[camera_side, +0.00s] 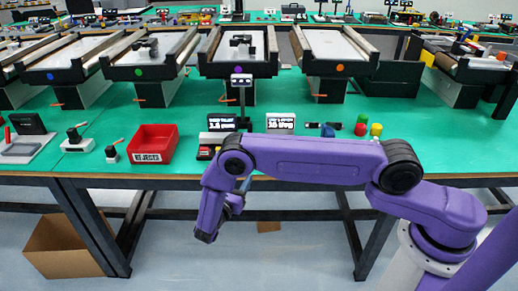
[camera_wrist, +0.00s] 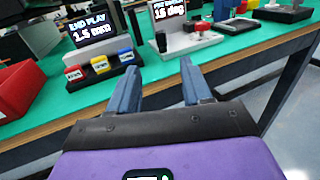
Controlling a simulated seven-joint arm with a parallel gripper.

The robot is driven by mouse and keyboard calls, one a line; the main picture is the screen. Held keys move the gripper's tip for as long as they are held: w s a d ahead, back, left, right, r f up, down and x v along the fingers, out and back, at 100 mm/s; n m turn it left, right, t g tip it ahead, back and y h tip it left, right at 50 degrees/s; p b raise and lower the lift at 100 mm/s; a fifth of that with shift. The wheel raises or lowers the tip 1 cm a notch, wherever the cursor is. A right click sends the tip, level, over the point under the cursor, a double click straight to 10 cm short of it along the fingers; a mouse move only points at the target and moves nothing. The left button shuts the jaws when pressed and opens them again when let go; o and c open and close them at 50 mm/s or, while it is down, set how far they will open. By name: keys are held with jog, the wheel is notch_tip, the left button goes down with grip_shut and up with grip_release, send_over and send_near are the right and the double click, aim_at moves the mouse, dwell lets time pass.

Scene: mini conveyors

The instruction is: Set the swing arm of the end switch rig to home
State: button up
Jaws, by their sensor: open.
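The rig beside the screen reading 15 deg (camera_wrist: 172,10) appears to be the end switch rig (camera_wrist: 192,46).
A screen reading END PLAY 1.5 mm (camera_wrist: 92,30) stands left of the rig, with red, yellow and blue blocks before it. A red REJECTS bin (camera_side: 152,143) is farther left. Several mini conveyors (camera_side: 238,52) line the back.

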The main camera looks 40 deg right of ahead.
jog(key=x, duration=1.7)
jog(key=shift+d+f, duration=0.1)
jog(key=shift+d, duration=0.15)
grip_shut()
